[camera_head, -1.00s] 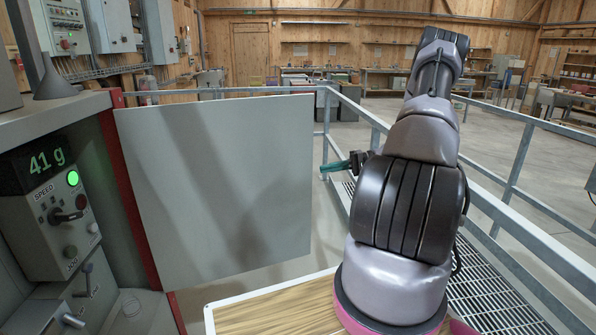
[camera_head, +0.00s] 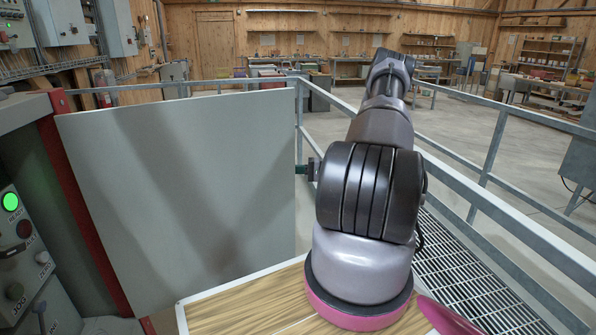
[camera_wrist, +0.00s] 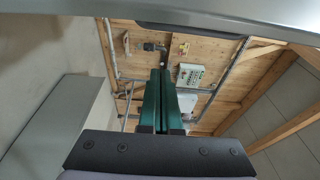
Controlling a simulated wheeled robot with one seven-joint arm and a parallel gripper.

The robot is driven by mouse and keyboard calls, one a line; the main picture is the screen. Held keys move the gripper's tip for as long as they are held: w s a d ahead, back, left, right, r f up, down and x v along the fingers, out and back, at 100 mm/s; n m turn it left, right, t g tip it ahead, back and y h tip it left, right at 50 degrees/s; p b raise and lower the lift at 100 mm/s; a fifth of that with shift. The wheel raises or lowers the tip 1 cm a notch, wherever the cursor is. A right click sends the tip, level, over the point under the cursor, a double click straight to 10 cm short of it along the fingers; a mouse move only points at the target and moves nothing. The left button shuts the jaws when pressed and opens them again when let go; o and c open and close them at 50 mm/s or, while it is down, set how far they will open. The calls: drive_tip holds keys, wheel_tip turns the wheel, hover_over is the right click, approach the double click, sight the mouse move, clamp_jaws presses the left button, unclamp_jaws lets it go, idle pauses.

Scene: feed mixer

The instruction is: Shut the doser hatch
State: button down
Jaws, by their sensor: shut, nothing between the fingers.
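The doser hatch (camera_head: 185,200) is a large flat grey panel in the head view. It stands open, swung out from the red-edged frame (camera_head: 92,210) of the grey machine at left. My gripper (camera_head: 301,169) is at the hatch's free right edge, about mid-height. Only a short piece of its green fingers shows there, and the rest seems hidden behind the panel. Whether they touch it I cannot tell. In the wrist view the green fingers (camera_wrist: 161,95) are together with nothing between them.
A control panel (camera_head: 18,255) with a green lamp is at the lower left. A wood-topped surface (camera_head: 245,312) lies below the hatch. Grey railings (camera_head: 490,150) and a grated walkway (camera_head: 465,285) are on the right. Workbenches stand far back.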

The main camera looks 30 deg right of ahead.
sight(282, 175)
drive_tip(key=s+a, duration=0.2)
drive_tip(key=a, duration=0.1)
drive_tip(key=shift+s, duration=0.4)
drive_tip(key=shift+s+d, duration=0.1)
drive_tip(key=shift+s, duration=0.05)
